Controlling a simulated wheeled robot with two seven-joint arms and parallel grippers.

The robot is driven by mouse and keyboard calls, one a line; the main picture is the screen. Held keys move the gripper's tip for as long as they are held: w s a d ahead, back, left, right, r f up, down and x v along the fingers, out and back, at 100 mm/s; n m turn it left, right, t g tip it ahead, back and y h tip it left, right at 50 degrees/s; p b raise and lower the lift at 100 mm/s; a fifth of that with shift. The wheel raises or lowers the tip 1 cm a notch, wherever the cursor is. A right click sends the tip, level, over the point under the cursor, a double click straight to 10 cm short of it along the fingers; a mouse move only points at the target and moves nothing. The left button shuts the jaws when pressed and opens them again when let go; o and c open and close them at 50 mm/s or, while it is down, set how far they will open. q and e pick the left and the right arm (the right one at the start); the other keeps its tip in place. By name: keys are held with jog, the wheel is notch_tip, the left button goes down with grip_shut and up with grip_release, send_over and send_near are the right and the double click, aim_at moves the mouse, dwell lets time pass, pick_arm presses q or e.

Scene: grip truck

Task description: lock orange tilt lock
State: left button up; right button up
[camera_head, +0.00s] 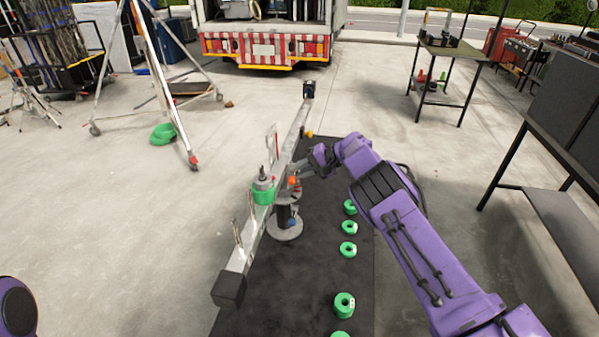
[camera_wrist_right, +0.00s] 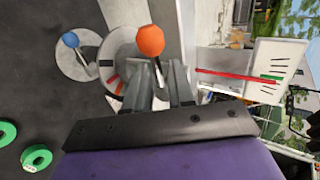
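The orange tilt lock is a small orange knob (camera_head: 292,181) on the pivot of a long grey beam (camera_head: 282,165). In the right wrist view the knob (camera_wrist_right: 150,40) sits on a thin stem, in front of a round plate with coloured marks (camera_wrist_right: 122,58). My right gripper (camera_head: 303,173) is close beside the knob. In its wrist view the two grey fingers (camera_wrist_right: 160,75) stand apart, with the knob just past their tips; I cannot tell whether they touch the stem. My left gripper is out of view; only a purple arm part shows at the lower left.
A blue knob (camera_wrist_right: 70,40) sits on the round base (camera_head: 285,228) below the pivot. Green ring weights (camera_head: 348,249) lie on the black mat (camera_head: 300,285). A green ring (camera_head: 263,192) is on the beam. A side table (camera_head: 452,50) and a truck (camera_head: 265,45) stand farther back.

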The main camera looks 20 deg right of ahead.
jog(key=shift+f, duration=0.1)
jog(key=b+v, duration=0.2)
jog(key=v, duration=0.8)
jog(key=shift+s+d, duration=0.15)
jog(key=shift+d, duration=0.05)
